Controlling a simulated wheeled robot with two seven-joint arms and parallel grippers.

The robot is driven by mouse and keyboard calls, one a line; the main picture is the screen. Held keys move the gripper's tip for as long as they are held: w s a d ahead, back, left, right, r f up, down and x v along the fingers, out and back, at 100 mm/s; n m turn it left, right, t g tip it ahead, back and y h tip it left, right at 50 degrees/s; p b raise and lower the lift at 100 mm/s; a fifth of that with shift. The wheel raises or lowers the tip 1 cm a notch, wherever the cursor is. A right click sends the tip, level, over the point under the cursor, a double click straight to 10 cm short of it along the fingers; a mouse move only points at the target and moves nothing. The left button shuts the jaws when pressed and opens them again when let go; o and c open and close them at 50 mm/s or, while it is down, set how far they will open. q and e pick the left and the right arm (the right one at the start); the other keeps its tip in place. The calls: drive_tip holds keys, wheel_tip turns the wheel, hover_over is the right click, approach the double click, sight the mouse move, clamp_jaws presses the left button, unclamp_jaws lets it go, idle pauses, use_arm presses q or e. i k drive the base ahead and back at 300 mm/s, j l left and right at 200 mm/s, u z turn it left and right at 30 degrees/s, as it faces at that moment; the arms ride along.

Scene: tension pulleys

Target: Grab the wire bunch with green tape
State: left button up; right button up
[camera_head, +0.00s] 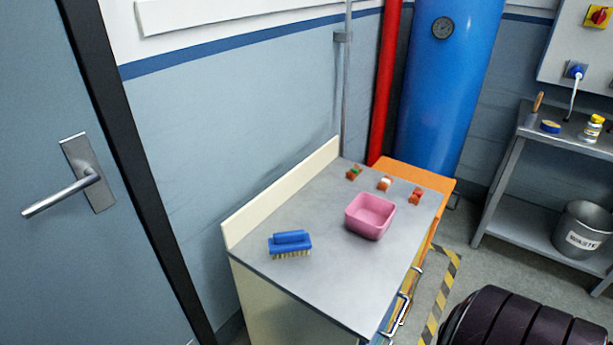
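Three small copper-coloured wire bunches lie in a row near the far end of the grey cabinet top (290,275). The bunch with green tape (354,173) is the leftmost, close to the cream back edge. The bunch with white tape (384,184) is in the middle. The bunch with what looks like red tape (416,196) is on the right. A pink square bin (370,216) stands in front of them. Neither of my grippers shows in the head view.
A blue brush (290,244) lies on the near left of the cabinet top. A grey door (80,170) is at the left. A metal shelf (530,215) with a waste bucket (584,232) stands at the right. A dark ribbed object (525,325) fills the lower right.

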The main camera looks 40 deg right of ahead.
sight(354, 171)
drive_tip(key=k+l+u, duration=0.15)
drive_tip(key=u, duration=0.3)
drive_tip(key=k+l+u, duration=0.2)
drive_tip(key=u, duration=0.3)
drive_tip(key=k+l+u, duration=0.1)
drive_tip(key=u, duration=0.35)
drive_tip(key=k+u, duration=0.25)
drive_tip(key=u, duration=0.2)
drive_tip(key=k+j+u, duration=0.1)
drive_tip(key=u, duration=0.35)
drive_tip(key=k+l+u, duration=0.15)
drive_tip(key=k+u, duration=0.25)
drive_tip(key=k, duration=0.35)
drive_tip(key=k+j+u, duration=0.1)
drive_tip(key=k+u, duration=0.35)
drive_tip(key=k, duration=0.25)
